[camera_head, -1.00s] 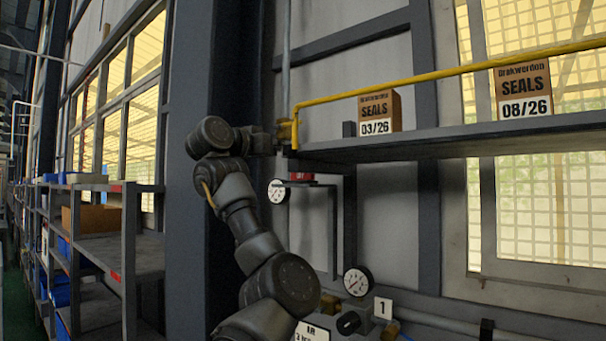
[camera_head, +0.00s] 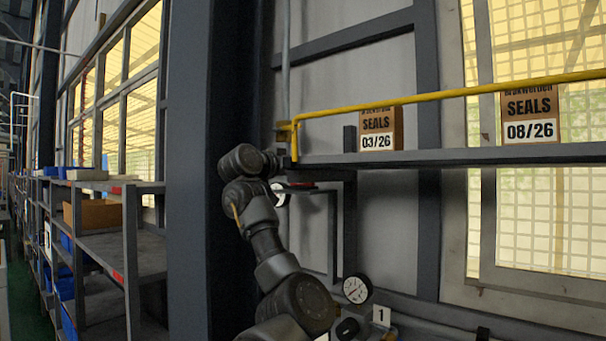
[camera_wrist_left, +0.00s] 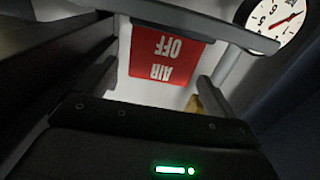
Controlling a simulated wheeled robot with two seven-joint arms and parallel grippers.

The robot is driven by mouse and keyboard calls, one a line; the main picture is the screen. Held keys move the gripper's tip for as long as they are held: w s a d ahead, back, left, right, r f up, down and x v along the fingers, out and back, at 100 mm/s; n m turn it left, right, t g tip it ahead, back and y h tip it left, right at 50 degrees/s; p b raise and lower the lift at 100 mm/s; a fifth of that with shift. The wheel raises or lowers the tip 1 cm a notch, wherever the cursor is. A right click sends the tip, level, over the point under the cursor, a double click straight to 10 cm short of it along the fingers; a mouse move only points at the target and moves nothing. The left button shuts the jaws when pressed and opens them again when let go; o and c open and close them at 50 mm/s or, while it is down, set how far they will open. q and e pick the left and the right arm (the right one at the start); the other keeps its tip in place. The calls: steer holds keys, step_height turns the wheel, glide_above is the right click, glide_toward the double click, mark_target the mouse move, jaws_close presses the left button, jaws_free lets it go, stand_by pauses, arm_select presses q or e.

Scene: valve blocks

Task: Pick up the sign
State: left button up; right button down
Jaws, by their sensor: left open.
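The sign is a red plate reading "AIR OFF" (camera_wrist_left: 165,55), upside down in the left wrist view. In the head view only a thin red sliver of it (camera_head: 300,185) shows, below the left end of the upper shelf. My left gripper (camera_head: 284,163) is at that shelf end, just above and left of the sign. In the left wrist view its two fingers (camera_wrist_left: 157,88) are apart, with the sign showing between and beyond them. The gripper is open and empty; whether a finger touches the sign I cannot tell. My right gripper is not in view.
A yellow rail (camera_head: 440,97) runs along the upper shelf (camera_head: 500,153), close above my left gripper. Two seals boxes (camera_head: 381,129) (camera_head: 530,115) stand on the shelf. A gauge (camera_head: 356,289) is lower down, and a dark post (camera_head: 208,170) stands left of my arm.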

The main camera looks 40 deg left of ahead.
arm_select(q)
steer(key=shift+s, duration=0.1)
steer(key=c, duration=1.1)
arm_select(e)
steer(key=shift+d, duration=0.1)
arm_select(q)
steer(key=shift+r, duration=0.1)
